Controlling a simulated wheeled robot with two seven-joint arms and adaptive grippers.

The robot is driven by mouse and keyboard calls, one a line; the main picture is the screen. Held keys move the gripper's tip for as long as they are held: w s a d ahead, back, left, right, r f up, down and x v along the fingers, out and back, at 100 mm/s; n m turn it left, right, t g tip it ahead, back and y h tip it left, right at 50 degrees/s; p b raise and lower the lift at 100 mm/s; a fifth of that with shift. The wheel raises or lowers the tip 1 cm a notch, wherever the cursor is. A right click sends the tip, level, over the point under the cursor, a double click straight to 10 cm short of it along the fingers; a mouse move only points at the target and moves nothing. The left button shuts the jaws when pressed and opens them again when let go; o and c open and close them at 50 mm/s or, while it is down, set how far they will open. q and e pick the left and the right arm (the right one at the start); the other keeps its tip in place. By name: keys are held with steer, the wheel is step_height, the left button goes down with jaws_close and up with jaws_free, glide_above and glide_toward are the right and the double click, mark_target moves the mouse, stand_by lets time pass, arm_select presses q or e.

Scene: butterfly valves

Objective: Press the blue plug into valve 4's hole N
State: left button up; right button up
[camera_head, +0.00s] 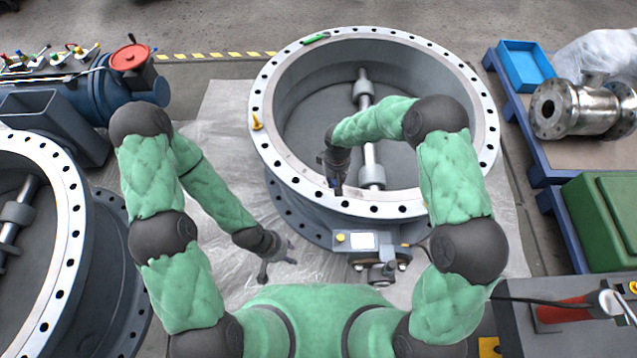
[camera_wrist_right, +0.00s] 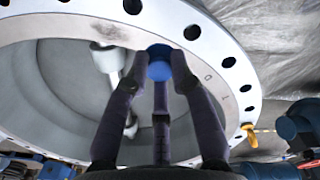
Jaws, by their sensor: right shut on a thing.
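A large grey butterfly valve (camera_head: 262,95) with a pale, holed flange stands in the middle of the head view; I cannot read its number. My right gripper (camera_head: 336,190) is over the near part of its flange. In the right wrist view, the gripper (camera_wrist_right: 158,70) is shut on the blue plug (camera_wrist_right: 158,70), at the inner side of the flange (camera_wrist_right: 215,85). Whether the plug touches the flange is unclear, and the hole N cannot be picked out. My left gripper (camera_head: 284,258) is empty, its fingers spread, low in front of the valve.
A second valve (camera_head: 72,240) is at left. A blue bin (camera_head: 523,68) and metal pipe part (camera_head: 572,107) are at right.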

steer(key=n+b, duration=0.2)
glide_above(319, 190)
steer(key=s, duration=0.2)
step_height(319, 190, down, 2)
steer(key=f, duration=0.1)
steer(key=shift+w+f+b, duration=0.15)
steer(key=shift+f+b, duration=1.55)
steer(key=shift+f, duration=0.85)
steer(key=shift+f+b, duration=0.75)
steer(key=shift+b, duration=0.1)
steer(key=shift+f, duration=0.4)
steer(key=shift+f+b, duration=0.15)
steer(key=shift+b, duration=0.2)
steer(key=o, duration=0.9)
